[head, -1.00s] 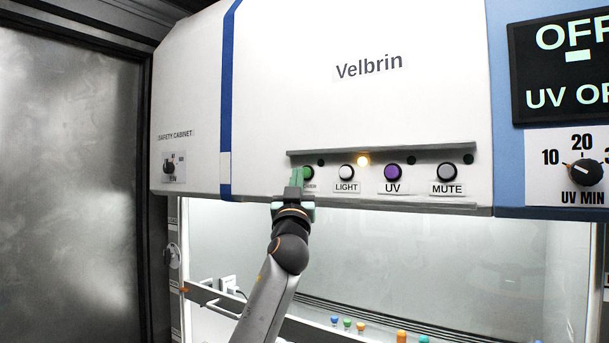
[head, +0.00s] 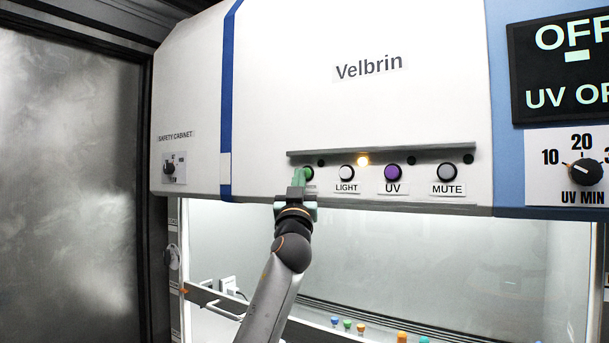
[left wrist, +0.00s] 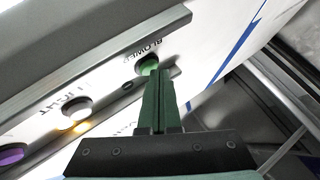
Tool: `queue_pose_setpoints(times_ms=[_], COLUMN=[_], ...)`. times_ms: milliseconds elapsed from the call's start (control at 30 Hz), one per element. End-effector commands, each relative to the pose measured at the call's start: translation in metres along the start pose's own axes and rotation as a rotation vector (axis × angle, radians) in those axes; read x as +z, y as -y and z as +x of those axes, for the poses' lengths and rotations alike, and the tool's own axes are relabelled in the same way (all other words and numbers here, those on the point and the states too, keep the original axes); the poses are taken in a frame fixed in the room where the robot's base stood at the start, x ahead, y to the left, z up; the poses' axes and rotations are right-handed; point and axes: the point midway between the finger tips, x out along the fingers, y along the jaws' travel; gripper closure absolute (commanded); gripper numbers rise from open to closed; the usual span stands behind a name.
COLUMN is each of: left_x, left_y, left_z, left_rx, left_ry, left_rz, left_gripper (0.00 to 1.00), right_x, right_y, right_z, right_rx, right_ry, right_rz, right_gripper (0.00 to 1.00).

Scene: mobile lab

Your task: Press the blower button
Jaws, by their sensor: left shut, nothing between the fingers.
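The green blower button (head: 309,173) is the leftmost in the button row on the white cabinet front. Its tag is mostly hidden by my gripper in the head view. My left gripper (head: 299,173) has its green fingers shut together and empty, pointing up at the button and partly covering it. In the left wrist view the fingertips (left wrist: 156,74) lie right at the lower edge of the green button (left wrist: 150,64), beside the BLOWER tag (left wrist: 140,45). I cannot tell whether they touch it. My right gripper is not in view.
White LIGHT (head: 346,172), purple UV (head: 392,172) and grey MUTE (head: 447,171) buttons stand to the right. A grey ledge (head: 385,151) overhangs the row. The lit cabinet opening is below.

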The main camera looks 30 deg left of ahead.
Motion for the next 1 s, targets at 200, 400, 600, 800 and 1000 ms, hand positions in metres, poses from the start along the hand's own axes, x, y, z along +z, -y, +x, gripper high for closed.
queue_pose_setpoints(times_ms=[200,400,600,800,1000], left_x=[0.001,0.002,0.001,-0.004,-0.007], left_y=[-0.002,-0.002,-0.001,0.005,0.006], left_z=[0.002,0.002,0.001,-0.007,-0.012], left_rx=[0.001,0.001,0.001,-0.001,0.001], left_ry=[0.000,0.001,0.000,-0.001,0.001], left_rz=[-0.003,-0.002,-0.001,-0.001,0.000], left_gripper=[1.00,1.00,1.00,1.00,1.00], right_x=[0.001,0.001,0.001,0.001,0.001], right_y=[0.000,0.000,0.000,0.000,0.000], right_z=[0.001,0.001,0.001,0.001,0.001], right_rx=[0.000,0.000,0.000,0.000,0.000], right_ry=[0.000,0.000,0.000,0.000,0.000], right_rz=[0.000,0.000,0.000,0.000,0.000], right_gripper=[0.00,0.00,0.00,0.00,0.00])
